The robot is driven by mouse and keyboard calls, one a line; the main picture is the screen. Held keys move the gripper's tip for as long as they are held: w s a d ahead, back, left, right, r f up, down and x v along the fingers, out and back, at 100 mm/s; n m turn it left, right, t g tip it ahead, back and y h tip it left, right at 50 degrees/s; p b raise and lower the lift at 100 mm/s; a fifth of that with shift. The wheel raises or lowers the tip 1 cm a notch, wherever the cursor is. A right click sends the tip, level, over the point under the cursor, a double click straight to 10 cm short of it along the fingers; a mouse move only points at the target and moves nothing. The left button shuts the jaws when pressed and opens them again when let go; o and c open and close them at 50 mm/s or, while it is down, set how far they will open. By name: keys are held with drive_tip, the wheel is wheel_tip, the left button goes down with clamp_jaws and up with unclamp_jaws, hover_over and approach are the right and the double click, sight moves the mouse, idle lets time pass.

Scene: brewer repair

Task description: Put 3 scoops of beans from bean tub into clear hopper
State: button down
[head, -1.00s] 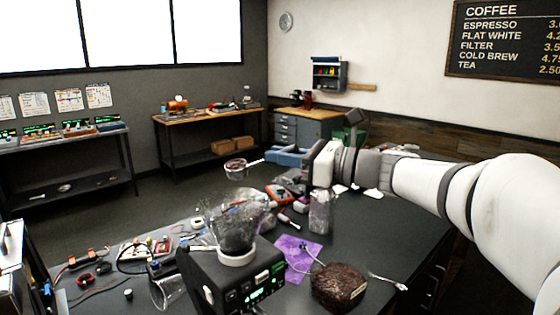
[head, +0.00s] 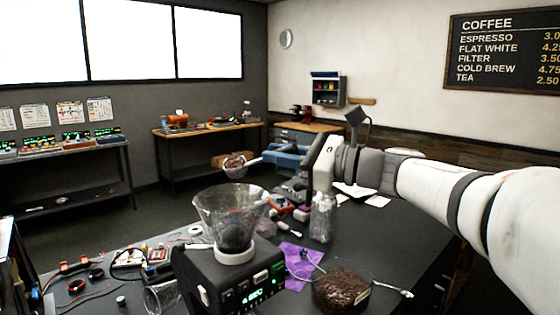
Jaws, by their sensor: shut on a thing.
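The clear hopper (head: 205,212) is a wide see-through funnel on a white collar atop the black brewer (head: 215,283). Dark beans lie in its lower part. The bean tub (head: 328,301), a round container heaped with brown beans, stands at the front, right of the brewer. My gripper (head: 283,157) is shut on the handle of a scoop (head: 236,165). The scoop's cup shows brown beans inside and is held out to the left, above and behind the hopper in the picture, apart from it. The finger contact is too small to see clearly.
A clear jar (head: 321,218) stands behind a purple cloth (head: 298,262). A spoon-like tool (head: 392,289) lies right of the tub. Cables and small parts clutter the table's left side. The dark tabletop (head: 385,240) is clear at the right.

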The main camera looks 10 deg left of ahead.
drive_tip(key=shift+s+f+n+b, duration=0.1)
drive_tip(key=shift+f+n+b, duration=0.2)
drive_tip(key=shift+b, duration=0.2)
drive_tip(key=shift+s+f+n+b, duration=0.2)
drive_tip(key=shift+n+b, duration=0.2)
drive_tip(key=shift+b, duration=0.35)
drive_tip(key=n+b, duration=0.1)
drive_tip(key=b, duration=0.2)
drive_tip(key=shift+s+a+f+n, duration=0.1)
drive_tip(key=shift+s+f+n, duration=0.2)
drive_tip(key=shift+n, duration=0.1)
drive_tip(key=shift+s+f+n+b, duration=0.1)
drive_tip(key=shift+n+b, duration=0.4)
drive_tip(key=shift+b, duration=0.25)
drive_tip(key=n+b, duration=0.1)
drive_tip(key=b, duration=0.1)
drive_tip(key=s+f+n+b, duration=0.1)
drive_tip(key=n+b, duration=0.1)
drive_tip(key=b, duration=0.1)
drive_tip(key=n+b, duration=0.2)
drive_tip(key=shift+s+a+f+g+y, duration=0.15)
drive_tip(key=shift+s+f+g+y, duration=0.15)
drive_tip(key=shift+g, duration=0.1)
